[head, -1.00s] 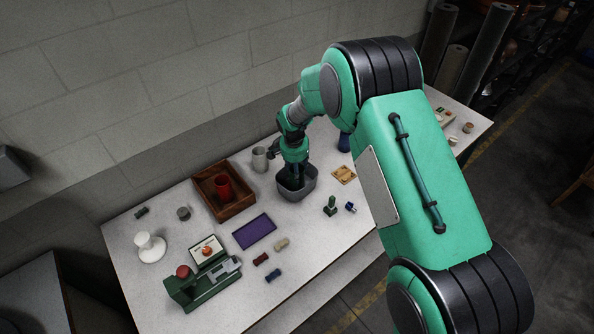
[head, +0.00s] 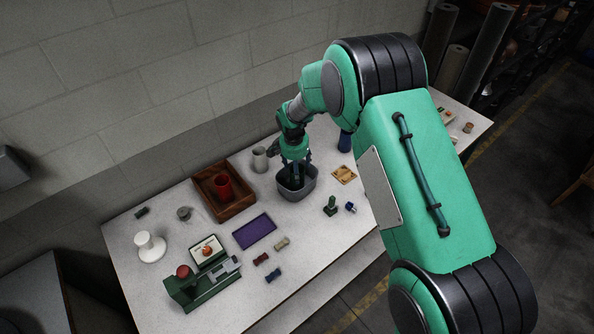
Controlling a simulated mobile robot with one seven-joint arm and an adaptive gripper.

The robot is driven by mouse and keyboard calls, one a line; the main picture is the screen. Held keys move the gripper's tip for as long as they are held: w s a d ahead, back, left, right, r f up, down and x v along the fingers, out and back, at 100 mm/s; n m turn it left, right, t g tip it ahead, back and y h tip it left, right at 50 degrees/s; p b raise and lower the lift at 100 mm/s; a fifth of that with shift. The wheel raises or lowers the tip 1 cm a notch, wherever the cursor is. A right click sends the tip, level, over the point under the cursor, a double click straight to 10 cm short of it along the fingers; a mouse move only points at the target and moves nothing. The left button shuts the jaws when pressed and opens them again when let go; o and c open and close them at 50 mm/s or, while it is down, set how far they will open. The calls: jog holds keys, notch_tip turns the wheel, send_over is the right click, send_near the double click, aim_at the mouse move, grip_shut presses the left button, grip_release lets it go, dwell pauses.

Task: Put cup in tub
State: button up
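A grey tub (head: 297,194) stands near the back of the table, right of the wooden tray. My gripper (head: 294,172) points down into the tub's opening. Its fingers are small and dark here, and I cannot tell whether they are open or shut. A dark shape shows between or below them, but I cannot tell whether it is a cup. A red cup (head: 223,187) stands upright in the wooden tray (head: 236,209). A grey mug-like vessel (head: 260,160) stands between the tray and the tub, apart from my gripper.
A dark blue object (head: 345,142) stands behind the tub to the right. A patterned tan square (head: 344,174) and a small green stamp-like piece (head: 331,206) lie to the right. A purple mat (head: 255,232), a green press (head: 197,287) and a white stand (head: 149,246) are nearer the front left.

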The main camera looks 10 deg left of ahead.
notch_tip(320, 180, up, 11)
jog(key=s, duration=0.1)
jog(key=shift+s+a+f, duration=0.15)
jog(key=shift+s+a, duration=0.05)
jog(key=shift+s, duration=0.05)
dwell(0.9)
jog(key=s+d+r+n+t, duration=0.1)
jog(key=s+d+r, duration=0.3)
jog(key=d+r, duration=0.3)
jog(key=s+d+r, duration=0.5)
jog(key=r, duration=0.5)
jog(key=s+d+r+n+t, duration=0.1)
jog(key=s+d+r, duration=0.3)
jog(key=d+r, duration=0.3)
jog(key=s+d+r, duration=0.2)
jog(key=s+d, duration=0.2)
jog(key=s, duration=0.5)
jog(key=s+d+r+n+t, duration=0.1)
jog(key=s+d, duration=0.3)
jog(key=s, duration=0.6)
jog(key=s+d+r+n+t, duration=0.1)
jog(key=s+d+r, duration=0.2)
jog(key=s, duration=0.6)
jog(key=shift+s+d+r, duration=0.3)
jog(key=shift+d+r, duration=0.1)
